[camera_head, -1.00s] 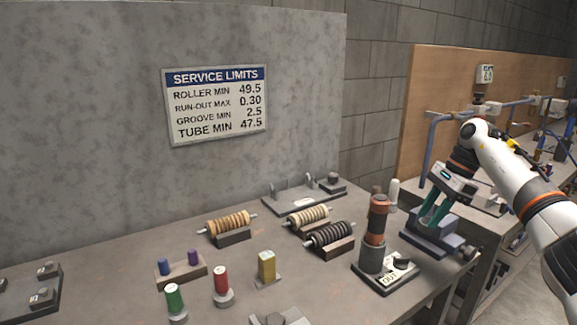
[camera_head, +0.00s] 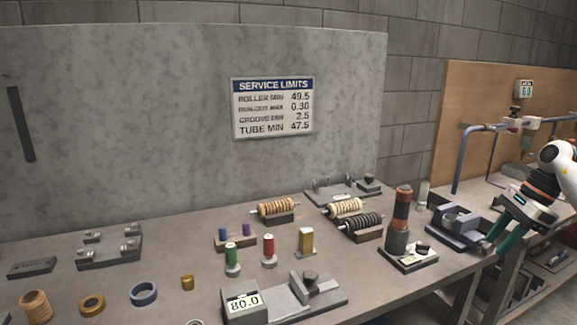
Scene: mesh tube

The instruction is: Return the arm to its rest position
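My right arm comes in from the right edge, and its gripper (camera_head: 500,243) with green fingers points down and to the left. The gripper is at the right end of the bench (camera_head: 400,283), to the right of the grey-blue vice-like fixture (camera_head: 455,232) and apart from it. The two fingers look spread, with nothing seen between them. My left arm and gripper are out of view.
A dark and copper cylinder stand (camera_head: 400,222) is left of the fixture. Rollers on cradles (camera_head: 277,208), coloured plugs (camera_head: 268,246), a gauge reading 80.0 (camera_head: 244,304) and rings (camera_head: 143,293) cover the bench.

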